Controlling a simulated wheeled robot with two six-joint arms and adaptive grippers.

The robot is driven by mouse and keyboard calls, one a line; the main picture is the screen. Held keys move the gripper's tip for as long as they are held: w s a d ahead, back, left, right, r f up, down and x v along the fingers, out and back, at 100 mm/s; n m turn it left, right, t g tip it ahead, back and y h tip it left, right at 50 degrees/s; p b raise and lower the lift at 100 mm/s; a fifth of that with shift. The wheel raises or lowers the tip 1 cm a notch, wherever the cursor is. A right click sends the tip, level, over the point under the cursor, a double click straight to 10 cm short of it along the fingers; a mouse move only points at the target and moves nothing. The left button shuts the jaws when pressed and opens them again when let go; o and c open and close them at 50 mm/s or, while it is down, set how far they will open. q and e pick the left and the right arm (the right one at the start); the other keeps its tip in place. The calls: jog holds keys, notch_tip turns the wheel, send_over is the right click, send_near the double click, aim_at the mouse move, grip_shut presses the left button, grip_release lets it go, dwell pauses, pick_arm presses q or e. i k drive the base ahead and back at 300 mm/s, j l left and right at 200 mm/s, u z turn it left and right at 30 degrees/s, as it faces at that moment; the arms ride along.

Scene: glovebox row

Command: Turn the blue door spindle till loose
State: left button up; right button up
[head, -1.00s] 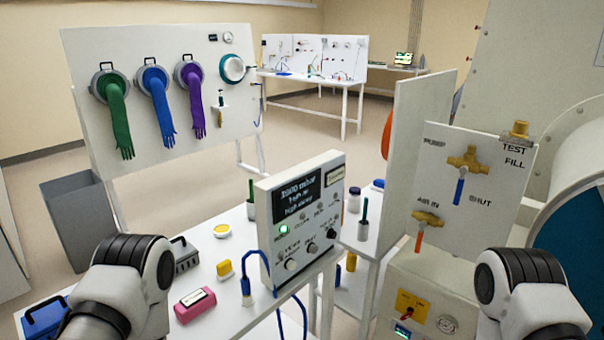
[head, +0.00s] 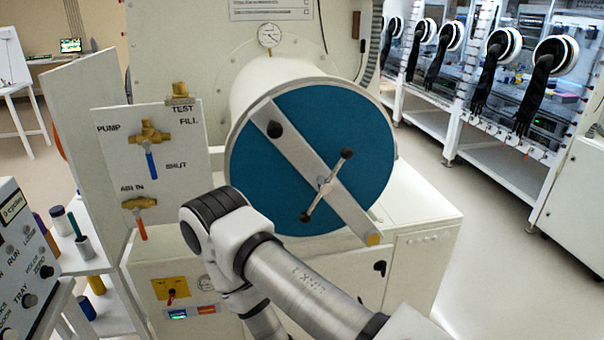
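A round blue door (head: 254,197) closes the end of a white cylindrical chamber (head: 262,82) in the middle of the head view. A pale bar (head: 297,153) crosses it diagonally from upper left to lower right. The door spindle (head: 324,187) sits on the bar, a thin metal cross-handle with dark knobs at its ends, tilted from upper right to lower left. One of my arms reaches in from the bottom right, below and in front of the door, apart from the spindle as far as I can tell. Neither gripper shows.
A round gauge (head: 269,36) is above. Gloveboxes with black gloves (head: 487,80) line the right. Open floor (head: 430,205) lies between.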

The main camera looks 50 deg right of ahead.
aim_at(325, 186)
jog(key=z, duration=1.75)
